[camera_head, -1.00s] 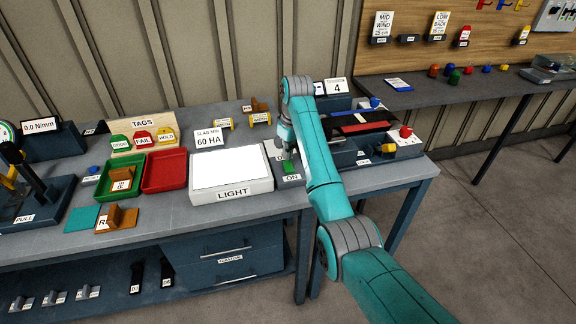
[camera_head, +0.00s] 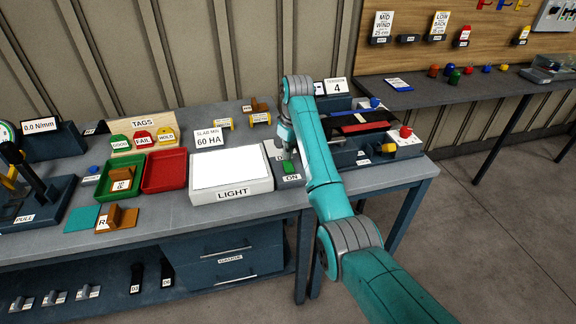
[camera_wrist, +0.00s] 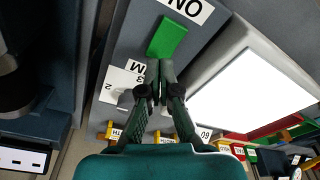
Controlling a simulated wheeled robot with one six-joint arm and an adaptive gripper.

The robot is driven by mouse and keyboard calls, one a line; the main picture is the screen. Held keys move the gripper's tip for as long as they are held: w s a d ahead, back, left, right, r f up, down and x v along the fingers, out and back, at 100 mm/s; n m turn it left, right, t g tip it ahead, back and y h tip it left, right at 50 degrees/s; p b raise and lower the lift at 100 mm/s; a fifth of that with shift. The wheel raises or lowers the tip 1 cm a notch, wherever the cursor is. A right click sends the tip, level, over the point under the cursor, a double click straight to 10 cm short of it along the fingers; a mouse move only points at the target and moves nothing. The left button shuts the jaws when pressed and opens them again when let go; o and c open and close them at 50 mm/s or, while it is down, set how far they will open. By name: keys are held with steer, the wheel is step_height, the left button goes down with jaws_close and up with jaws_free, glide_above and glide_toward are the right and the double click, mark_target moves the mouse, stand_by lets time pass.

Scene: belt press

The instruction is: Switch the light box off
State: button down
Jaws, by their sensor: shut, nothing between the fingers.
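The light box (camera_head: 231,190) stands on the bench with its white top panel bright; it also shows bright in the wrist view (camera_wrist: 262,95). To its right is a grey switch housing (camera_head: 287,182) with a green switch (camera_head: 289,168) and an ON label (camera_head: 291,178). In the wrist view the green switch (camera_wrist: 167,37) lies just beyond my fingertips, with the ON label (camera_wrist: 187,8) past it. My gripper (camera_wrist: 160,66) is shut and empty, its fingertips at the near end of the green switch. I cannot tell whether they touch it.
A red tray (camera_head: 165,171) and a green tray (camera_head: 124,178) sit left of the light box. The belt press (camera_head: 375,140) with its red knob (camera_head: 406,131) stands close on the right of my arm. A 60 HA sign (camera_head: 208,139) stands behind the box.

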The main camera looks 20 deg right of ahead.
mark_target(288, 163)
steer(key=shift+f, duration=1.2)
stand_by(0.8)
steer(key=shift+r, duration=3.55)
